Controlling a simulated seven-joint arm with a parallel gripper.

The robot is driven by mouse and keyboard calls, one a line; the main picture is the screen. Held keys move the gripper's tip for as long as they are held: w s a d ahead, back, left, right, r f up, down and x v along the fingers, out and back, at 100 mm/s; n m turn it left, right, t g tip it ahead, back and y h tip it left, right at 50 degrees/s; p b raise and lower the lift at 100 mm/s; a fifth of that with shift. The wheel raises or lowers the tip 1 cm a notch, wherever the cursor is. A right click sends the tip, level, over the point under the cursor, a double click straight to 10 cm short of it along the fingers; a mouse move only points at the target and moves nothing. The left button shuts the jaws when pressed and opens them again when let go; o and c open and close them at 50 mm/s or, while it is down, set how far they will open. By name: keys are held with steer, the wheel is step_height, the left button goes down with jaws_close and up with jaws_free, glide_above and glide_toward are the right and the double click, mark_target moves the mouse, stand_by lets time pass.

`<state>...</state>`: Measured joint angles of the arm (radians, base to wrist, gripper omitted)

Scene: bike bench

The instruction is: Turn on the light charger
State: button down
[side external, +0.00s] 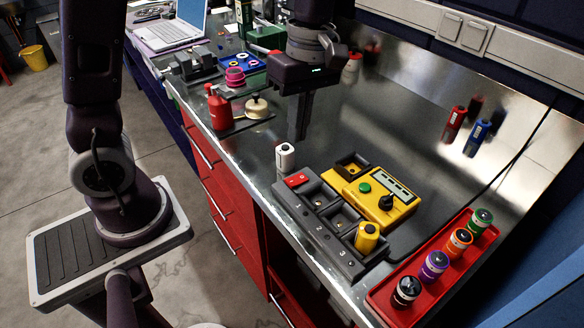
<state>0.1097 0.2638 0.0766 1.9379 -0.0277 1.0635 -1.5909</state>
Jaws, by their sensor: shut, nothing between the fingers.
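A yellow unit (375,190) lies on the metal bench, with a green button, a black knob and a display on top. A dark grey dock (318,236) numbered 1, 2, 3 stands beside it, with a red switch (297,180) at its far end. I cannot tell the switch's position. A yellow cylinder (367,237) stands in the compartment by number 3. A white cylinder (285,157) stands just beyond the red switch. My gripper (297,136) is shut and empty, pointing down above the bench, beyond the white cylinder and apart from it.
A red tray (381,292) with several coloured cylinders lies at the near right. A red bottle (220,108) and a cream pot (257,107) stand at the left edge. A laptop (175,28) is at the back. Red and blue cylinders (477,137) are at the right.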

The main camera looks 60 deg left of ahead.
mark_target(291, 182)
steer(key=f, duration=0.6)
steer(key=s+f, duration=0.1)
steer(key=f, duration=0.3)
steer(key=shift+s, duration=0.1)
steer(key=shift+r, duration=0.1)
steer(key=shift+s+f, duration=0.15)
steer(key=shift+f, duration=0.1)
steer(key=shift+w+r, duration=0.3)
steer(key=shift+w, duration=0.55)
